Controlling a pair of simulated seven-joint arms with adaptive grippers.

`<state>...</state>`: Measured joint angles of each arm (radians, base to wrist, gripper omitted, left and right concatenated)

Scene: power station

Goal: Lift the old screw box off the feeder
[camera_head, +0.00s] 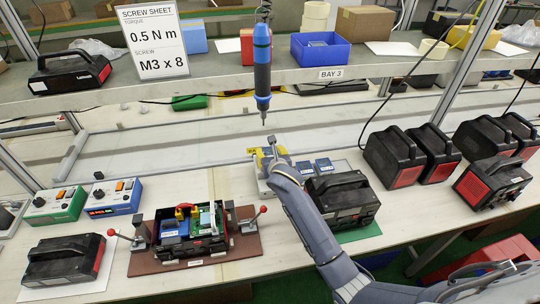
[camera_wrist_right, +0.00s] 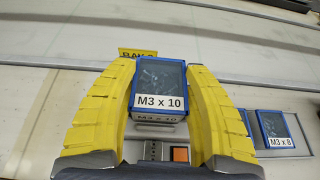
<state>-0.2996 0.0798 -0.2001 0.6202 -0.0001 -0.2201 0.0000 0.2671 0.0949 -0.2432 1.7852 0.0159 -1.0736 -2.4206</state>
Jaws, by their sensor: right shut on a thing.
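The old screw box (camera_wrist_right: 159,88) is blue-rimmed with a dark see-through top and a label "M3 x 10". My right gripper (camera_wrist_right: 157,85) has its yellow fingers shut on both sides of it. In the head view my right gripper (camera_head: 267,155) hides the box, and part of the feeder (camera_head: 262,187) shows beneath. My left gripper is not in view.
A blue "M3 x 8" box (camera_wrist_right: 278,129) lies right of the feeder, near another blue box (camera_head: 305,168). A screwdriver (camera_head: 263,65) hangs just behind my gripper. A black power station (camera_head: 342,198) stands close to my arm. An opened unit (camera_head: 190,232) sits in a fixture at left.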

